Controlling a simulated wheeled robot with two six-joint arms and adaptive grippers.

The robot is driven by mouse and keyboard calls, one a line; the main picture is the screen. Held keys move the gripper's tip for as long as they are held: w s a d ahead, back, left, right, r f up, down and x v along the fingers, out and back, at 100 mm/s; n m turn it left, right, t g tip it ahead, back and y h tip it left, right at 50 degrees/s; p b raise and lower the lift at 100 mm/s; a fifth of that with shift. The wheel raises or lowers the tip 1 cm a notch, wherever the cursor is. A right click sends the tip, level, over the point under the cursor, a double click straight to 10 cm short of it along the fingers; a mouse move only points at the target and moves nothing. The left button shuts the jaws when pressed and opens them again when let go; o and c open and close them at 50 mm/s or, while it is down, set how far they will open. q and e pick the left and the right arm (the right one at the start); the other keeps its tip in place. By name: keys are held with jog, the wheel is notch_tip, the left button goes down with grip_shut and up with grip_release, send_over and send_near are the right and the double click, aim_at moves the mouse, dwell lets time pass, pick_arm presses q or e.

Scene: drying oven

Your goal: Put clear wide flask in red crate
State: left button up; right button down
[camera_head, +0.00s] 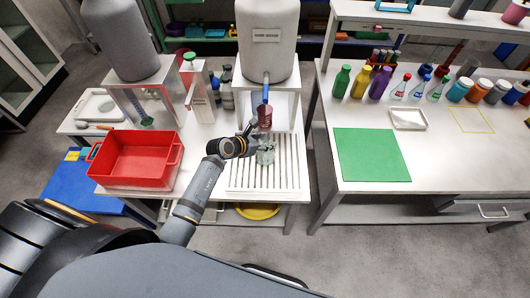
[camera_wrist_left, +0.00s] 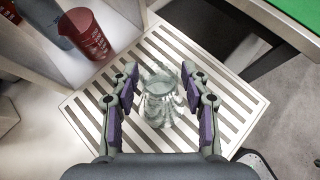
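The clear wide flask (camera_head: 265,155) stands on the white slatted rack, below the tap of the large white container. In the left wrist view the flask (camera_wrist_left: 160,98) stands upright between the two fingers of my left gripper (camera_wrist_left: 158,92). The fingers are spread, with a visible gap on each side of the flask. In the head view my left gripper (camera_head: 256,142) is at the flask and partly covers it. The red crate (camera_head: 136,180) sits to the left on the same bench, open at the top and seemingly empty. My right gripper is not in view.
A dark red beaker (camera_wrist_left: 87,33) stands just behind the flask, near the blue tap (camera_head: 265,94). A white bottle (camera_head: 198,92) with a green cap stands between crate and container. The right table (camera_head: 440,170) holds several coloured bottles and a green mat (camera_head: 370,155).

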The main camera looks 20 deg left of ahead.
pick_arm(q)
grip_shut()
jog(key=shift+r, duration=0.15)
dwell(0.4)
